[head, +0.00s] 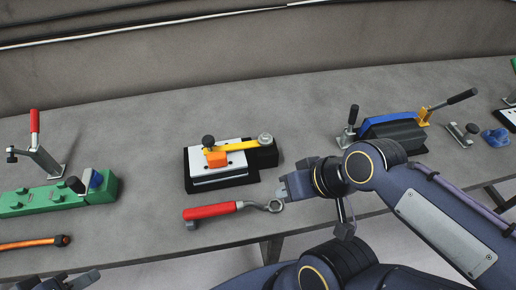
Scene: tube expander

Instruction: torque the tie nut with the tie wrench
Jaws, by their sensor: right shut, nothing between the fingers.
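The wrench with a red handle (210,211) lies near the table's front edge, left of centre. Its grey shank ends in a ring (275,206) on the right. My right gripper (284,188) is shut and empty, just above the ring in the picture; I cannot tell whether it touches. A black-based fixture (186,165) behind the wrench carries a yellow bar (240,146), an orange block (216,159) and a round metal nut-like part (265,139). I cannot tell for certain that this is the tie nut. My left gripper (80,279) is partly cut off at the bottom left.
A blue-and-black clamp fixture (392,130) stands behind my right arm. Small parts, including a blue one (496,137), lie at right. Bare tabletop separates the fixtures.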

